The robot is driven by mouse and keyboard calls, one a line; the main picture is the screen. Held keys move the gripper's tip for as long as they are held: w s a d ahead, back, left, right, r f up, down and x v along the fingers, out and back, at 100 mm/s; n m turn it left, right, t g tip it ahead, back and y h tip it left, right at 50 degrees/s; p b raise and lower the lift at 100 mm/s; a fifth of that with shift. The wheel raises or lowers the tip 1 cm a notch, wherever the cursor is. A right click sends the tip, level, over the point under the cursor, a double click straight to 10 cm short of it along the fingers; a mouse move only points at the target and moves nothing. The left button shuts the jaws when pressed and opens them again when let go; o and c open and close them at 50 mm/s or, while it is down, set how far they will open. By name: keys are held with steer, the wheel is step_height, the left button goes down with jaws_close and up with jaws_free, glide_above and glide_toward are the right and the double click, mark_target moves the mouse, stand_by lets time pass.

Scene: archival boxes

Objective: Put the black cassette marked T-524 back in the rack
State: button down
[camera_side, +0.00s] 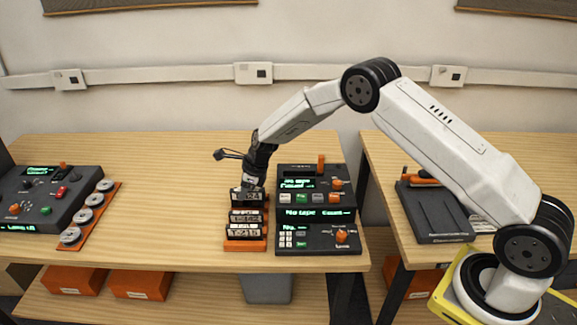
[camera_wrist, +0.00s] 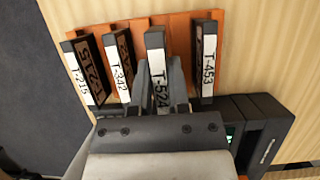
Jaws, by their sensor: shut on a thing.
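The black cassette marked T-524 (camera_wrist: 156,62) has a white label on its edge. My gripper (camera_wrist: 161,85) is shut on it, one finger on each side. In the side view my gripper (camera_side: 251,181) points down over the back part of the orange rack (camera_side: 245,246), with the cassette (camera_side: 247,196) under it. In the wrist view the cassette stands upright in line with the others, between T-342 (camera_wrist: 118,66) and T-453 (camera_wrist: 209,62), over the rack (camera_wrist: 183,32). The fingers hide part of its label. I cannot tell whether its lower end touches the rack floor.
Cassette T-215 (camera_wrist: 80,74) stands at the rack's left end in the wrist view. A black tape deck (camera_side: 318,238) with green displays stands close to the rack's right side in the side view. Another console (camera_side: 45,200) is at the far left.

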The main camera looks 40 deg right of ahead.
mark_target(241, 206)
steer(key=shift+f, duration=0.15)
steer(key=shift+f, duration=0.6)
steer(key=shift+f, duration=0.15)
stand_by(0.5)
steer(key=shift+f, duration=0.5)
steer(key=shift+f, duration=0.3)
stand_by(0.5)
stand_by(0.5)
steer(key=c, duration=0.5)
jaws_free()
steer(key=shift+r, duration=0.1)
